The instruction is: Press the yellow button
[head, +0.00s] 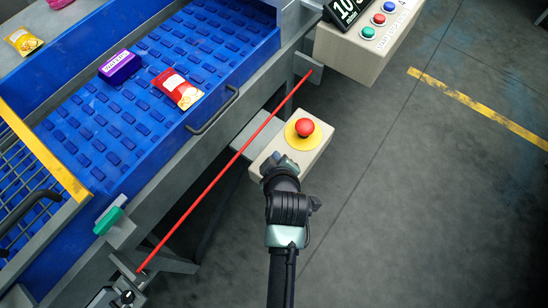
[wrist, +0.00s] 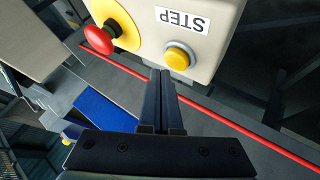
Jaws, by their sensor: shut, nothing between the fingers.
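The yellow button (wrist: 178,57) shows in the wrist view as a round yellow cap on the face of a beige box (wrist: 215,65), below a white label reading "STEP" upside down. My gripper (wrist: 161,72) is shut and empty, its fingertips just below and to the left of the button in that view. I cannot tell if they touch it. In the head view my gripper (head: 276,162) is at the lower edge of the beige box (head: 312,157), and the yellow button is hidden there.
A red emergency button (head: 305,127) on a yellow disc sits on top of the same box. A red cord (head: 215,180) runs along the conveyor's side. A blue conveyor (head: 150,80) carries packages. A control box (head: 365,45) with coloured buttons stands at the top. Open floor lies right.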

